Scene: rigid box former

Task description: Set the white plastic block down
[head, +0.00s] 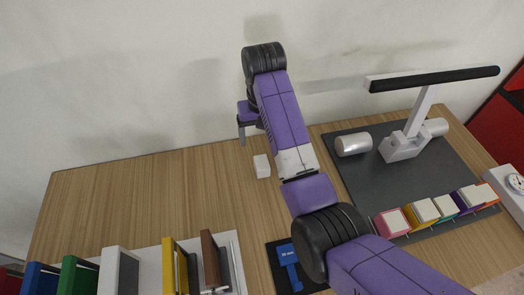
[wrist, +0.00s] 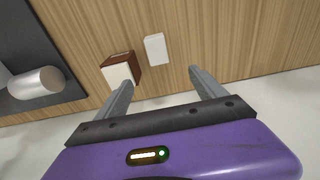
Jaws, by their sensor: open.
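The white plastic block (head: 262,166) lies on the wooden table (head: 150,200), left of my forearm in the head view. In the wrist view the block (wrist: 155,49) lies flat on the wood, just beyond my fingertips and roughly between their lines. My gripper (wrist: 163,76) is open, with its two grey fingers spread and nothing between them. In the head view my gripper (head: 247,135) hangs near the table's back edge, behind the block. The block looks apart from both fingers.
A brown box with a white face (wrist: 118,70) stands close to the left fingertip; my arm seems to hide it in the head view. Upright binders (head: 120,270) stand front left. The table's left middle is clear.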

